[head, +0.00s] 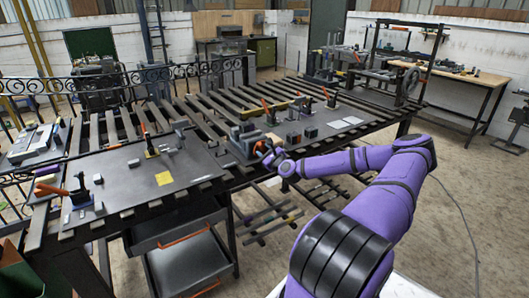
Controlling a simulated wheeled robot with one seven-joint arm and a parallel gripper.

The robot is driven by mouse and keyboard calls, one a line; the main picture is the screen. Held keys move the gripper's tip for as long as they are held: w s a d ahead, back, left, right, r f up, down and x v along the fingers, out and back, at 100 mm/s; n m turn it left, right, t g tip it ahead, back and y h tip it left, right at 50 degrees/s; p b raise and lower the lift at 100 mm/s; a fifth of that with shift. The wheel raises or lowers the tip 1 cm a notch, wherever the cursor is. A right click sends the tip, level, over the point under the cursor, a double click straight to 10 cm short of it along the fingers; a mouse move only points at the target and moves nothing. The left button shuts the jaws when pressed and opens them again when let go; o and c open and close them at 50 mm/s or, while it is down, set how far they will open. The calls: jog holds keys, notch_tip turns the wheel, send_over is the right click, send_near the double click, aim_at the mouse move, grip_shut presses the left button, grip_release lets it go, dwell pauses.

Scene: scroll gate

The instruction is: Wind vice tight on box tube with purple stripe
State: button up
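My purple arm reaches in from the lower right to the slatted welding bench (165,103). My gripper (266,150) is at the bench's front edge, beside a grey vice-like block (244,139). It is small in the head view, and I cannot tell whether its fingers are open or shut, or whether they touch a handle there. An orange part shows right at the gripper. A box tube with a purple stripe cannot be made out; the vice's jaws are too small and partly covered by my gripper.
Bar stock lies on a rack under the bench. A wooden workbench (460,76) is at the right, with open floor before it.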

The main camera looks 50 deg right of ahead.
jog(key=shift+s, duration=0.1)
jog(key=v, duration=1)
jog(key=shift+s+a, duration=0.15)
jog(key=shift+s, duration=0.1)
